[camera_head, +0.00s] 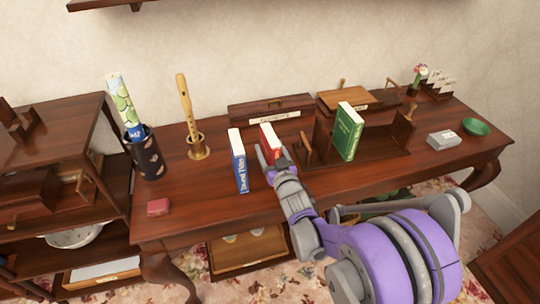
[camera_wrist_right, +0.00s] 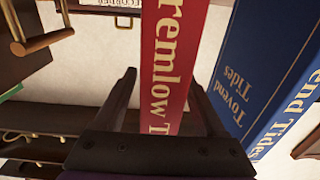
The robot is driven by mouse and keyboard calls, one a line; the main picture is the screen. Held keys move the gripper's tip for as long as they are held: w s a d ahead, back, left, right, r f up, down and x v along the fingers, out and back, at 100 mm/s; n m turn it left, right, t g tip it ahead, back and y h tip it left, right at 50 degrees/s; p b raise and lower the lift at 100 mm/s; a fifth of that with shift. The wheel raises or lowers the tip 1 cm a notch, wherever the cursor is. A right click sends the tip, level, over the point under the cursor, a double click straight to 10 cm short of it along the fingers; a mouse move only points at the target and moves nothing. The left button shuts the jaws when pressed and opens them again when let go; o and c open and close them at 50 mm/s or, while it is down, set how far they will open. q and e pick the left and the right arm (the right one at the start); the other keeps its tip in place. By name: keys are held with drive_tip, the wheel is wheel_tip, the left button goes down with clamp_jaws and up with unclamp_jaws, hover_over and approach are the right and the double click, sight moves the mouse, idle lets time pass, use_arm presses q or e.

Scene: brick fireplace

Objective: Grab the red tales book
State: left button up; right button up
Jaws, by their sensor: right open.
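The red book (camera_head: 268,139) stands upright on the dark wooden desk (camera_head: 205,205), just right of the blue book (camera_head: 238,160). Its spine reads "...remlow T..." in the right wrist view (camera_wrist_right: 168,70); the rest of the title is cut off. My right gripper (camera_wrist_right: 165,100) is open, with one dark finger on each side of the red spine. I cannot tell whether the fingers touch the covers. In the head view my right gripper (camera_head: 278,165) hides the book's lower part. The blue book also shows in the right wrist view (camera_wrist_right: 265,65). My left gripper is not in view.
A green book (camera_head: 348,131) stands in a wooden rack (camera_head: 385,148) to the right. A flute (camera_head: 187,105) in a brass holder and a dark cup (camera_head: 147,157) stand left. A small red box (camera_head: 158,207) lies near the front left. The desk front left is mostly clear.

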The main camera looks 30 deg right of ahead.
clamp_jaws()
idle(0.3)
drive_tip(key=shift+r, duration=0.1)
